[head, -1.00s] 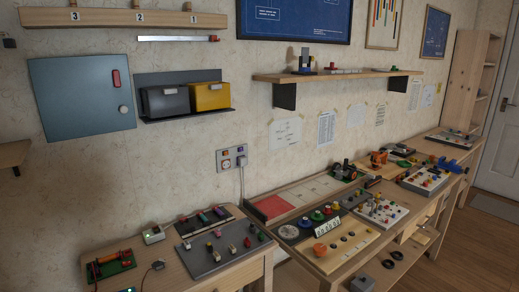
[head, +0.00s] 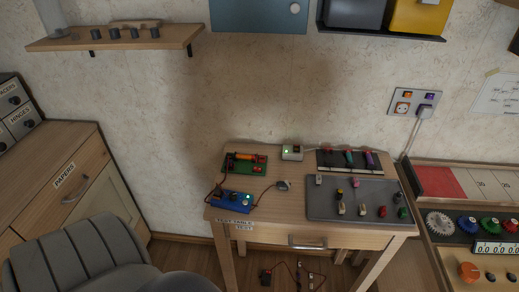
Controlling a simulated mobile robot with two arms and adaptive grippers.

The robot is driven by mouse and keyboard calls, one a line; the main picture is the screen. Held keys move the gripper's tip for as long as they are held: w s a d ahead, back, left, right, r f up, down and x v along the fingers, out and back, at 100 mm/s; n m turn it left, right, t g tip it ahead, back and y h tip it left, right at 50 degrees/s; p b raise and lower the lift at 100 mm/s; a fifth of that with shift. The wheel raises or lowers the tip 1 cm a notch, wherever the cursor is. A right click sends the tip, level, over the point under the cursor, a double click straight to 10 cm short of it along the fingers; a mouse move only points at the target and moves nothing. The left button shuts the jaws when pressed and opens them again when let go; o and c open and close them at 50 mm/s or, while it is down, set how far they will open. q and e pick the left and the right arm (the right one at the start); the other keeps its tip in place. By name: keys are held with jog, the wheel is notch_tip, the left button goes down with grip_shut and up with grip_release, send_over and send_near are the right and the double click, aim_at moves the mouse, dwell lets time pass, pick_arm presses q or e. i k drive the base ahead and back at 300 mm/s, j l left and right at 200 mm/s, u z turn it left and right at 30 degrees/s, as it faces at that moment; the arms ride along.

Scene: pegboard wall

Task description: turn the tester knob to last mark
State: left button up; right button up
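A blue box (head: 237,199) with small knob-like parts on top sits at the left front of the small wooden table (head: 275,217); it looks like the tester. Its knob setting and marks are too small to read. Leads run from it to a green board (head: 245,163) behind it and a small grey part (head: 283,185) beside it. A small pale box (head: 292,152) with a green light stands at the table's back edge. Neither of my grippers shows in the head view.
A grey board with several small parts (head: 330,208) covers the table's right side. A grey chair (head: 85,255) stands at the lower left, before a wooden cabinet (head: 92,165). A workbench with knobs (head: 465,272) is at the right. Leads lie on the floor below the table.

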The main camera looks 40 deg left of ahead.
aim_at(232, 196)
jog(key=i+u, duration=0.1)
jog(key=u, duration=0.35)
jog(key=i+l+u, duration=0.1)
jog(key=u, duration=0.35)
jog(key=l+u, duration=0.1)
jog(key=u, duration=0.3)
jog(key=i, duration=0.05)
